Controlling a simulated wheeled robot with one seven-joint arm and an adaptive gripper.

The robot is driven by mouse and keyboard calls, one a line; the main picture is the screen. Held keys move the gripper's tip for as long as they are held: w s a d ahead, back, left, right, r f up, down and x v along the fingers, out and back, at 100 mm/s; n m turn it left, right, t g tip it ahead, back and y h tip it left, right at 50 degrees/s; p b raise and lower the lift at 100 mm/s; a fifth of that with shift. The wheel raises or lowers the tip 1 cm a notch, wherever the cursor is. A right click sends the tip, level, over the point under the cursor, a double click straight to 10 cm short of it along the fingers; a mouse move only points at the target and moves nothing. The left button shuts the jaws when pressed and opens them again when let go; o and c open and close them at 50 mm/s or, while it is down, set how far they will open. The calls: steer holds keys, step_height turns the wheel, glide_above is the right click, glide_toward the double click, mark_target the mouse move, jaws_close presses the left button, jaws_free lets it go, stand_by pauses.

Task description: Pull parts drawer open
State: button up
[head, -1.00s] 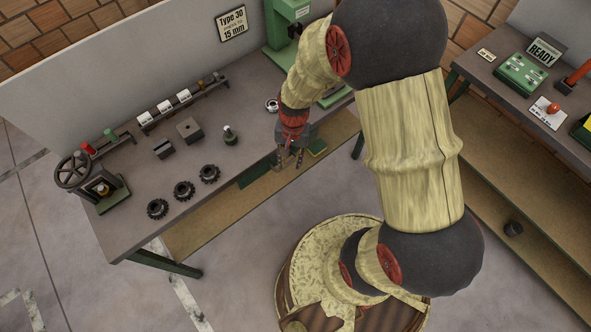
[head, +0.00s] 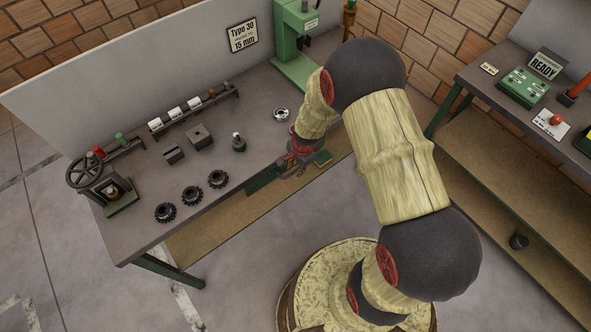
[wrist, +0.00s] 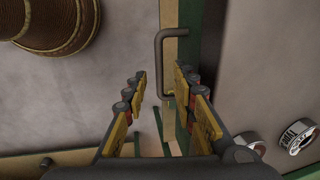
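The parts drawer's green front (head: 262,180) shows under the front edge of the grey workbench, partly hidden by my gripper (head: 292,172). In the wrist view, the drawer's dark bar handle (wrist: 160,62) stands out from a tan and green edge (wrist: 190,18). My gripper (wrist: 161,76) is open there, one finger on each side of the handle in the picture. I see no clear contact with the handle, and I cannot tell how deep it lies between the fingers. The drawer looks shut or nearly so.
A metal ring (head: 281,114) lies near the gripper. A second bench (head: 470,75) stands at right. Floor in front is open.

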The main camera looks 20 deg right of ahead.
steer(key=shift+w+f, duration=0.2)
steer(key=shift+f, duration=0.7)
steer(key=c, duration=0.3)
steer(key=c, duration=0.4)
jaws_close()
